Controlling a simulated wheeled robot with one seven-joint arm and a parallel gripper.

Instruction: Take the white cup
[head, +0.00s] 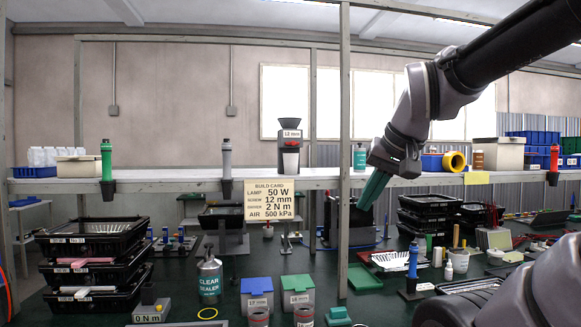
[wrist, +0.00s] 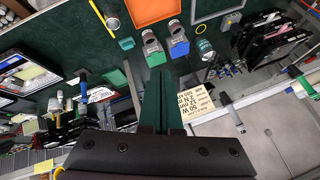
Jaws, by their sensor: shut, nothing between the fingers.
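I cannot single out the white cup for certain. A white, cup-like vessel (head: 290,161) stands in a dark dispenser with a funnel top and a red-marked label (head: 289,135) on the shelf. My gripper (head: 365,205) points down and left in front of the shelf edge, right of the dispenser and apart from both white vessels. In the wrist view its green fingers (wrist: 158,76) lie together, shut and empty, and no white cup is clear there.
The shelf (head: 250,171) has bare room beside the dispenser. A build card (head: 271,200) hangs from its edge. A shelf post (head: 344,120) stands just left of my gripper. Stacked black trays (head: 95,262), a sealer can (head: 209,279) and blue and green bins (head: 257,294) crowd the bench.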

